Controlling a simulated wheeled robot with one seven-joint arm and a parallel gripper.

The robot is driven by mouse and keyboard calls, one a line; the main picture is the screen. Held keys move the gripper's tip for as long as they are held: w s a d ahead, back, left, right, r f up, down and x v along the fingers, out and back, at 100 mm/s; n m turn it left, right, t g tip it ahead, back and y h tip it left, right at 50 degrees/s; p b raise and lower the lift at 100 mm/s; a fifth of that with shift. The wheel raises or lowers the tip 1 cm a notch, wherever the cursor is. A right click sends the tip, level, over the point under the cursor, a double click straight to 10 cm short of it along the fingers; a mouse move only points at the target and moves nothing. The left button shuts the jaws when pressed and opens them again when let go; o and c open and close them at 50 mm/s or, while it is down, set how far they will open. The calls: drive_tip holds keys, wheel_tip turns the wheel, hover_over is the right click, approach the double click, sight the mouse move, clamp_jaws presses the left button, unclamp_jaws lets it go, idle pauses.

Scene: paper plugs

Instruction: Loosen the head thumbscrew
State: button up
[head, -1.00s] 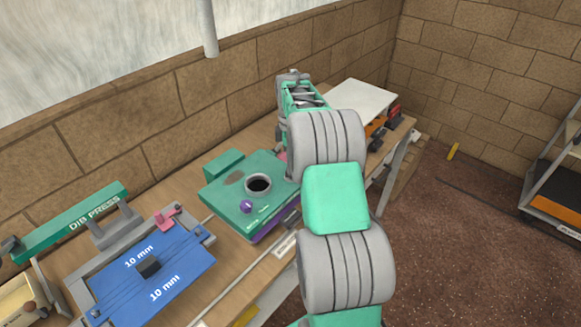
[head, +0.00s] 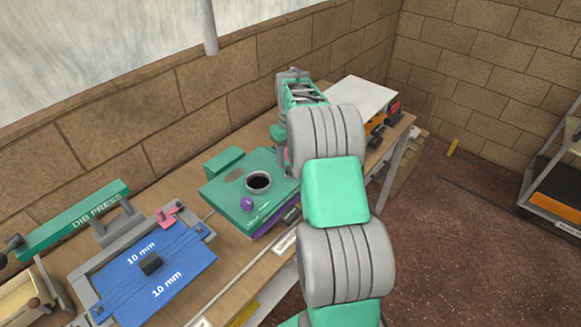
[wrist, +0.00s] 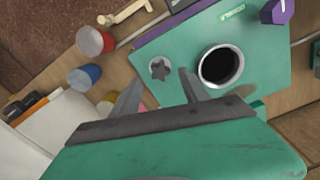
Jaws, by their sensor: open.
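The green machine (head: 228,200) stands on the bench, with a black round hole in its top and a purple knob (head: 247,204) near its front. It also shows in the wrist view (wrist: 185,45). There, a small grey star-shaped knob (wrist: 159,69), which looks like a thumbscrew, sits on the green top beside the hole. My gripper (wrist: 160,90) is open and empty, with its fingertips just short of that knob and either side of it in the picture. I cannot tell its height above the top. In the head view my arm hides the knob and fingers.
A blue plate marked 10 mm (head: 165,275) and a green-handled die press (head: 75,220) are at the left. A red-topped cylinder (wrist: 92,41) and a blue one (wrist: 84,77) stand close by the machine. A white board (head: 360,97) lies at the bench's far end.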

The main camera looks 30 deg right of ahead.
drive_tip(key=shift+f+b, duration=1.1)
drive_tip(key=shift+f, duration=0.9)
drive_tip(key=shift+c, duration=0.5)
clamp_jaws()
drive_tip(key=shift+o, duration=0.5)
unclamp_jaws()
drive_tip(key=shift+r, duration=0.1)
drive_tip(key=shift+r+p, duration=1.25)
drive_tip(key=shift+r, duration=0.65)
